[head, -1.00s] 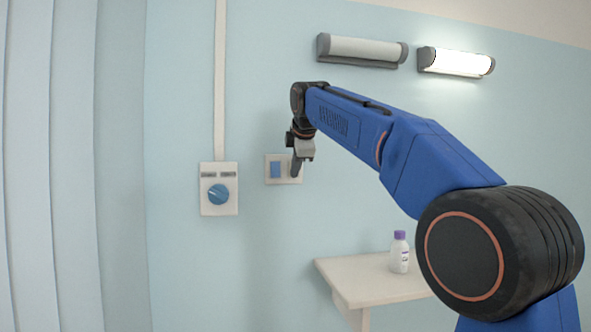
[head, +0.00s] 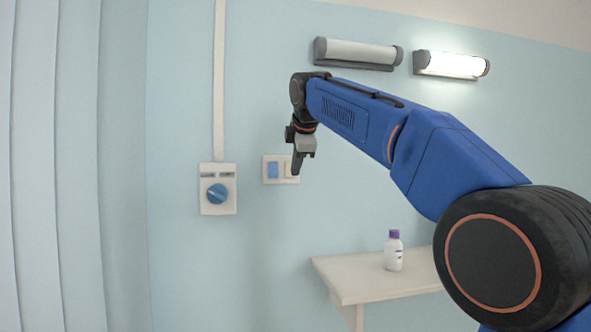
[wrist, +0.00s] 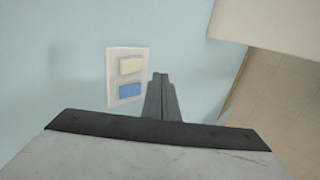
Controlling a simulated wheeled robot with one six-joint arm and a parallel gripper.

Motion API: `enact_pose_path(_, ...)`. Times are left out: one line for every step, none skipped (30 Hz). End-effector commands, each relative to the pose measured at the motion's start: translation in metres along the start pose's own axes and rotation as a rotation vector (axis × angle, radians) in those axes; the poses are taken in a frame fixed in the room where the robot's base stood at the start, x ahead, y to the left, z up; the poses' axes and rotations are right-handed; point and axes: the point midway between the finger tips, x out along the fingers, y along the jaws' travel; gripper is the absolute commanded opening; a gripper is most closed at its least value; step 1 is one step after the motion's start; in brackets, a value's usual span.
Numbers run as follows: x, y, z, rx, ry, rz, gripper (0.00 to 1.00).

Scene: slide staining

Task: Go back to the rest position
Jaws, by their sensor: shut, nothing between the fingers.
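My gripper (head: 297,167) is shut and empty, pointing down at the end of my raised blue arm. In the head view its fingertips overlap the right part of a wall switch plate. In the wrist view the closed fingers (wrist: 160,82) show beside the switch plate, with no visible contact. The switch plate (head: 281,179) has a blue rocker (head: 273,170) and a cream rocker. The cream rocker (wrist: 131,66) is partly hidden by the fingers in the head view but shows fully in the wrist view.
A dial box (head: 218,206) with a blue knob is on the wall at left. A white shelf (head: 350,278) below holds a purple-capped bottle (head: 394,252). Two wall lamps are above; the right lamp (head: 451,64) is lit, the left lamp (head: 357,53) unlit.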

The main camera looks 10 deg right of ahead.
Motion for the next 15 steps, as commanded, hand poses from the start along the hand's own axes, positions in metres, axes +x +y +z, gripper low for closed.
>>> enact_pose_path(-0.009,-0.003,0.0,0.0,0.0,0.0,0.0)
enact_pose_path(-0.015,-0.004,0.0,0.0,0.0,-0.001,0.0)
enact_pose_path(-0.022,-0.007,0.0,0.0,0.001,0.0,0.0)
enact_pose_path(-0.027,-0.008,0.0,0.0,0.001,0.0,0.0)
enact_pose_path(-0.031,-0.01,0.0,0.0,0.001,-0.001,0.0)
enact_pose_path(-0.038,-0.012,0.0,0.0,0.001,-0.002,0.0)
enact_pose_path(-0.042,-0.013,0.0,0.0,0.001,-0.002,0.0)
enact_pose_path(-0.047,-0.015,0.0,0.0,0.001,-0.002,0.0)
enact_pose_path(-0.051,-0.016,0.0,0.0,0.001,-0.002,0.0)
enact_pose_path(-0.055,-0.017,0.0,0.0,0.001,-0.002,0.0)
enact_pose_path(-0.057,-0.018,0.0,0.0,0.0,-0.003,0.0)
enact_pose_path(-0.061,-0.019,0.0,0.0,0.0,-0.003,0.0)
enact_pose_path(-0.063,-0.02,0.0,0.0,0.0,-0.004,0.0)
enact_pose_path(-0.065,-0.02,0.0,0.0,0.0,-0.004,0.0)
enact_pose_path(-0.067,-0.021,0.0,0.0,-0.001,-0.004,0.0)
